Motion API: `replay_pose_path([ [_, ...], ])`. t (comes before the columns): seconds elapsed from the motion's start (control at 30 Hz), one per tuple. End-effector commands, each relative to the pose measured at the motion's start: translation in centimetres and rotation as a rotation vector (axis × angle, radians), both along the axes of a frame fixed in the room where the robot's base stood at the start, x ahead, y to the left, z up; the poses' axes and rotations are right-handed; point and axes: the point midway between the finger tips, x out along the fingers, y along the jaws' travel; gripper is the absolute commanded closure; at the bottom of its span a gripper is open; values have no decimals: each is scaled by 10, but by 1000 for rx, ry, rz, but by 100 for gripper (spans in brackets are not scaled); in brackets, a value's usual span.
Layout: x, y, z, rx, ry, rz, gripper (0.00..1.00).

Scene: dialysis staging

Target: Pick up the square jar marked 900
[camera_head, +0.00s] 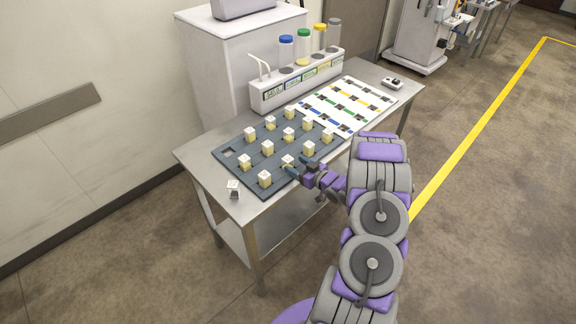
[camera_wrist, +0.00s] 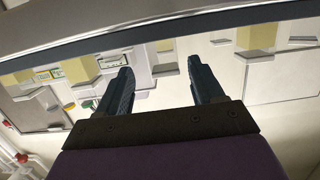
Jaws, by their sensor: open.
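Several small square jars with white tops and cream bodies stand in rows on a dark grey tray (camera_head: 257,161) on the metal table. Their markings are too small to read, so I cannot tell which is marked 900. My gripper (camera_head: 299,168) is open at the tray's front right edge, its fingers close to a front-row jar (camera_head: 287,160). In the wrist view the two dark fingers of my gripper (camera_wrist: 164,88) are spread apart. Pale and yellowish blocks show past them, tilted and cut off; I see nothing clasped.
A small white item (camera_head: 233,187) sits at the table's near left corner. A white board with coloured strips (camera_head: 347,106) lies right of the tray. Behind stands a white rack (camera_head: 298,82) with colour-capped tubes. A small device (camera_head: 392,83) is at the far right end.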

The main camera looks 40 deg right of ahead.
Motion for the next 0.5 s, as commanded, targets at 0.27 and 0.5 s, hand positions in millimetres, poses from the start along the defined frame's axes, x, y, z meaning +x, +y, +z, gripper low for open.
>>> replay_pose_path([
  [0.27,34,8,-7,-3,-4,5,33],
  [0.5,48,8,-10,0,0,0,33],
])
